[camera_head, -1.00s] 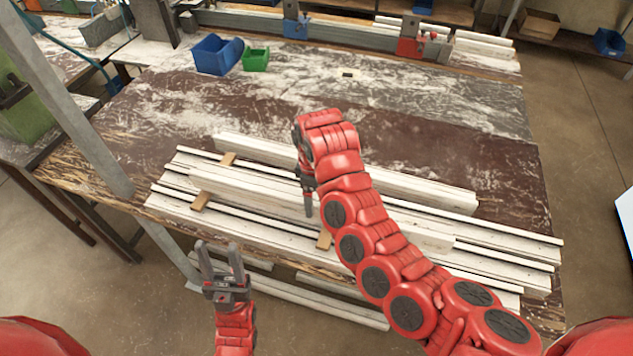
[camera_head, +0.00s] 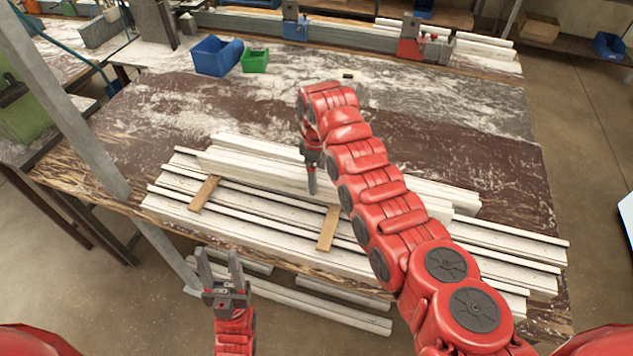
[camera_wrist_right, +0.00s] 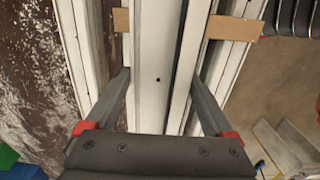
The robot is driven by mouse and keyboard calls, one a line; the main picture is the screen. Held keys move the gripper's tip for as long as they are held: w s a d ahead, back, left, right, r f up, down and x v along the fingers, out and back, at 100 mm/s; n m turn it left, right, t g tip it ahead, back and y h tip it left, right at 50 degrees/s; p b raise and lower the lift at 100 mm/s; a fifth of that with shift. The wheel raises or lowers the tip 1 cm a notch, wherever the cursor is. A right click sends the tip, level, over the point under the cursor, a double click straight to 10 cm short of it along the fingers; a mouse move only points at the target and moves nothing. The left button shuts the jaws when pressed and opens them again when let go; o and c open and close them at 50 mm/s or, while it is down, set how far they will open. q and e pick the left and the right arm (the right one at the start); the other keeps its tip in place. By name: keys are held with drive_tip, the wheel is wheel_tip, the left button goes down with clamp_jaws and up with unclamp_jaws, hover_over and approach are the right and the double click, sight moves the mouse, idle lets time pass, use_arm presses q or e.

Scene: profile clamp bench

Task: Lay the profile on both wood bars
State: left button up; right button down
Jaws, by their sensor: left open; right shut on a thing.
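The white profile (camera_head: 255,170) is between the fingers of my right gripper (camera_head: 312,188), which is shut on it near its middle. It also shows between the fingers in the right wrist view (camera_wrist_right: 157,60). The left wood bar (camera_head: 205,193) and right wood bar (camera_head: 329,229) lie across white stock on the bench. The profile passes over the bars' far parts; in the wrist view the right bar (camera_wrist_right: 234,27) shows on both sides of it. I cannot tell whether they touch. My left gripper (camera_head: 219,265) is open and empty, off the bench's front edge.
Another white length (camera_head: 225,140) lies just behind the profile. A blue bin (camera_head: 213,57) and a green bin (camera_head: 255,61) stand at the back left. A metal post (camera_head: 70,110) rises at the left.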

drive_tip(key=shift+w+a+f+b, duration=0.2)
drive_tip(key=shift+w+b, duration=0.25)
drive_tip(key=shift+b, duration=0.6)
drive_tip(key=shift+w+f+p, duration=0.1)
drive_tip(key=shift+f+p, duration=0.3)
drive_tip(key=shift+p, duration=0.45)
drive_tip(key=shift+w+f+b, duration=0.1)
drive_tip(key=shift+f+b, duration=0.45)
drive_tip(key=shift+f, duration=0.45)
unclamp_jaws()
drive_tip(key=shift+r, duration=0.1)
